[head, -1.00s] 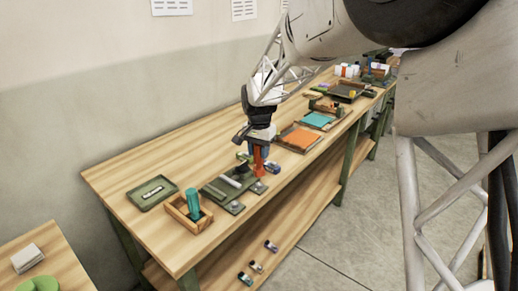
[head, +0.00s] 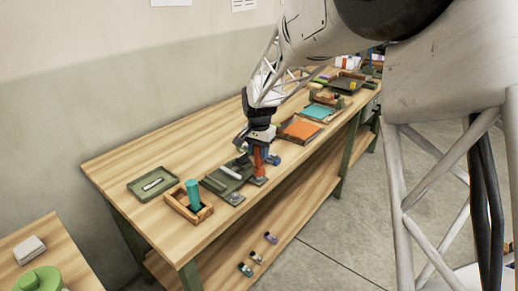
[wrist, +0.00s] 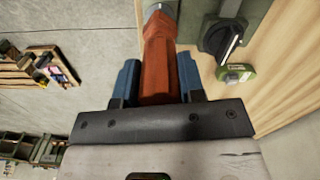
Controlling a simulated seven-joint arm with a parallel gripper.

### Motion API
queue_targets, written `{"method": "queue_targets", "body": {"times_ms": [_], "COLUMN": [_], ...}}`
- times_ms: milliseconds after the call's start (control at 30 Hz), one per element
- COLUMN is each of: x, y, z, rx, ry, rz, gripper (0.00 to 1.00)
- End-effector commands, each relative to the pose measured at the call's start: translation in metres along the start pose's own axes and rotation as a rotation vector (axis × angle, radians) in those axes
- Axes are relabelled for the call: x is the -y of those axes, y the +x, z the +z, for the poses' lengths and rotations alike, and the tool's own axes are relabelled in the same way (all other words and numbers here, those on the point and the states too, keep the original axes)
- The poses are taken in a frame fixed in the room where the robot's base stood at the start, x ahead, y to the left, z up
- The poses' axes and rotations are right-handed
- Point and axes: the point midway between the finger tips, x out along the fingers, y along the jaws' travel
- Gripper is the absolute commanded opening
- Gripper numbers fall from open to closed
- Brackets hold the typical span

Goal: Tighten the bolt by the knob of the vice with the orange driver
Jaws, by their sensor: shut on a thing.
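The orange driver (head: 258,166) stands upright at the right end of the green vice (head: 216,183). My gripper (head: 262,157) is shut on the driver. In the wrist view the orange handle (wrist: 160,55) sits between my two blue fingers. The driver's lower end reaches a grey metal part at the top of the wrist view, and I cannot tell whether the tip sits in the bolt. The vice's black knob (wrist: 228,37) is beside the driver, on its right in the wrist view. The bolt under the driver is not clearly visible.
A wooden box (head: 204,213) with a teal cylinder (head: 193,192) and a green tray (head: 165,190) stand left of the vice. A small green item (wrist: 237,72) lies near the knob.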

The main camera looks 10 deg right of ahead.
Motion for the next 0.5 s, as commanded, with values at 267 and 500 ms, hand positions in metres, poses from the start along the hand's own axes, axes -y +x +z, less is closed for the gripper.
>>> {"method": "queue_targets", "body": {"times_ms": [267, 500], "x": [0.000, 0.000], "y": [0.009, 0.017], "z": [0.000, 0.000], "rx": [0.000, 0.000], "ry": [0.000, 0.000], "rz": [0.000, 0.000], "gripper": [0.13, 0.13]}}
